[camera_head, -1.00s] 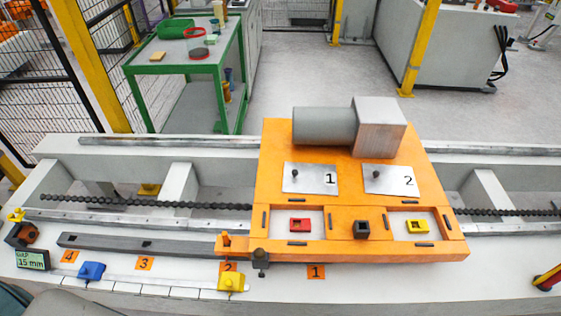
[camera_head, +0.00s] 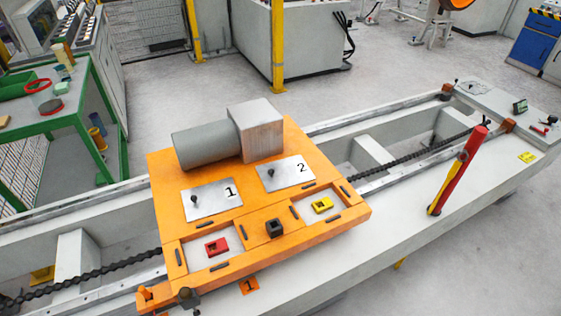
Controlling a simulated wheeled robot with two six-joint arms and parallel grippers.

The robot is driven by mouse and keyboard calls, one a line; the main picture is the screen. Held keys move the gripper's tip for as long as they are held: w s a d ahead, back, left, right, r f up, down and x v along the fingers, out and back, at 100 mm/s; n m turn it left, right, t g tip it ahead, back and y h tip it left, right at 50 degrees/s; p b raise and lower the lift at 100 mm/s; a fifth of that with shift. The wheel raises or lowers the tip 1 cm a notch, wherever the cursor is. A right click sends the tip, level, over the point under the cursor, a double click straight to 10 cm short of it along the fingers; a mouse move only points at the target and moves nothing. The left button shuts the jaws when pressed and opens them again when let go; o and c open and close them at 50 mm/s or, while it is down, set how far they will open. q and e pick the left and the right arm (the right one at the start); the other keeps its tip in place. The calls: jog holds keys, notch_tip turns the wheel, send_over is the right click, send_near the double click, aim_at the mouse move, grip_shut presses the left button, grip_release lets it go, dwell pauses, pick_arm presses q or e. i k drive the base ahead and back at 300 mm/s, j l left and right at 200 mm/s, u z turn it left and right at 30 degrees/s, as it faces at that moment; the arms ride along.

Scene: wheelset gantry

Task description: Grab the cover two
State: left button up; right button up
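Cover two (camera_head: 286,174) is a flat grey metal plate marked "2" with a small dark knob near its left side. It lies on the orange carriage (camera_head: 166,190), in front of the grey motor block. Cover one (camera_head: 212,200), a like plate marked "1", lies to its left. In front of the plates are two light recesses, one with a red block (camera_head: 217,246) and one with a yellow block (camera_head: 322,205). A dark square block (camera_head: 275,229) sits between them. Neither of my grippers shows in the head view.
The grey motor (camera_head: 206,145) stands behind the covers. The carriage sits on a long pale gantry bed (camera_head: 407,215) with a dark chain. A red and yellow post (camera_head: 460,168) rises at the right.

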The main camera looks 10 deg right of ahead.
aim_at(286, 173)
jog(key=i+l+u, duration=0.1)
jog(key=l, duration=0.35)
jog(key=i+l+u, duration=0.15)
jog(key=l, duration=0.3)
jog(key=l+u, duration=0.1)
jog(key=l, duration=0.35)
